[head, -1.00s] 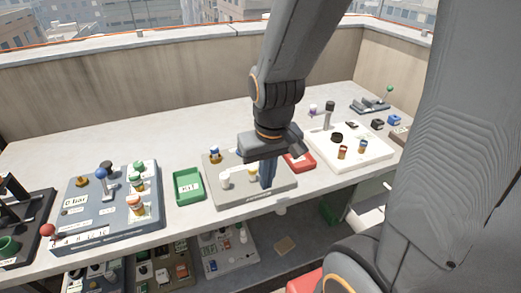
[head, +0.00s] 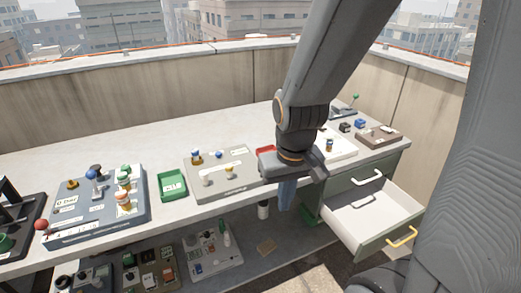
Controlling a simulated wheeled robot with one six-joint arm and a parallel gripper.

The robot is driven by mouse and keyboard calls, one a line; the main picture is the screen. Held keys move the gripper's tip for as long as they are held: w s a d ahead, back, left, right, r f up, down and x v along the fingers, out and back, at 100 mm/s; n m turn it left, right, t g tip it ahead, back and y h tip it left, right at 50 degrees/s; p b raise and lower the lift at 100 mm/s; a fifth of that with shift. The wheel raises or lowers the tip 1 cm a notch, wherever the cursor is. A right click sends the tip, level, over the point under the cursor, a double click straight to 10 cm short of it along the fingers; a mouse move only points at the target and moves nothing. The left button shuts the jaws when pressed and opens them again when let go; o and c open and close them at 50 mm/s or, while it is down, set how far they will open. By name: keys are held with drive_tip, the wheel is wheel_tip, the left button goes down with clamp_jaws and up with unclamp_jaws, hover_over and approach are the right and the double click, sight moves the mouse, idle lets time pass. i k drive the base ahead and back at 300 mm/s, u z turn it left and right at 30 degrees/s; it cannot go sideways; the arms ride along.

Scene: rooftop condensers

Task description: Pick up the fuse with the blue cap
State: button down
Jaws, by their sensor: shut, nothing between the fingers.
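A small piece with a blue cap (head: 196,154) stands at the back left of a grey panel (head: 238,190) on the bench; it looks like the blue-capped fuse, though it is small. A white piece (head: 206,180) and a yellowish-topped piece (head: 229,172) stand nearer the panel's front edge. Another small blue-topped piece (head: 329,145) shows on the white tray (head: 345,146). My gripper (head: 286,208) points down, shut and empty, to the right of the grey panel. In the picture it overlaps the bench's front edge, well apart from the blue-capped piece.
A green tray (head: 172,186) and a blue-grey panel (head: 70,220) with a lever and stacked pieces lie left. A red tray (head: 266,152) is partly hidden behind my arm. An open, empty-looking drawer (head: 368,216) juts out at right. A lower shelf holds more panels.

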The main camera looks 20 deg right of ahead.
sight(194, 152)
drive_tip(key=z, duration=0.7)
drive_tip(key=i, duration=0.6)
drive_tip(key=u, duration=1)
